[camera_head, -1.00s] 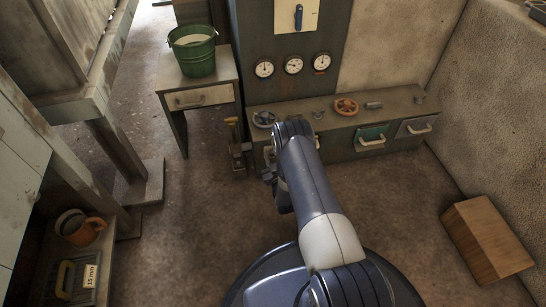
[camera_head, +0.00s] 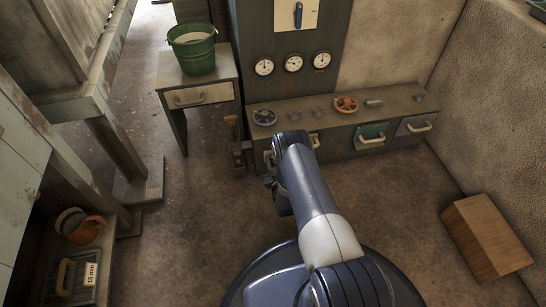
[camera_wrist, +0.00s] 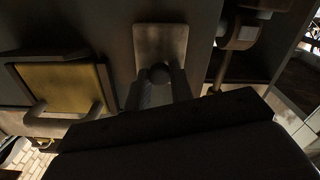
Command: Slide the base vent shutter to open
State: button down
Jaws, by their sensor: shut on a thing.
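In the wrist view a pale metal plate (camera_wrist: 160,42) on the dark cabinet front carries a round knob (camera_wrist: 159,72). It looks like the vent shutter, though I cannot tell for sure. My gripper (camera_wrist: 160,88) has its two fingers on either side of this knob, shut on it. The slot behind the plate does not show. In the head view my gripper (camera_head: 270,172) is low at the left end of the base cabinet (camera_head: 340,146), and my arm hides the plate and knob.
A yellow panel with a handle (camera_wrist: 62,88) is left of the plate in the wrist view. The cabinet also has a green drawer (camera_head: 371,134) and a grey drawer (camera_head: 415,125). A wooden box (camera_head: 487,238) lies at right on otherwise open floor.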

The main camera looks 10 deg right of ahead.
jog(key=shift+f, duration=0.55)
jog(key=c, duration=1.2)
grip_release()
jog(key=shift+c, duration=0.2)
jog(key=shift+s, duration=0.1)
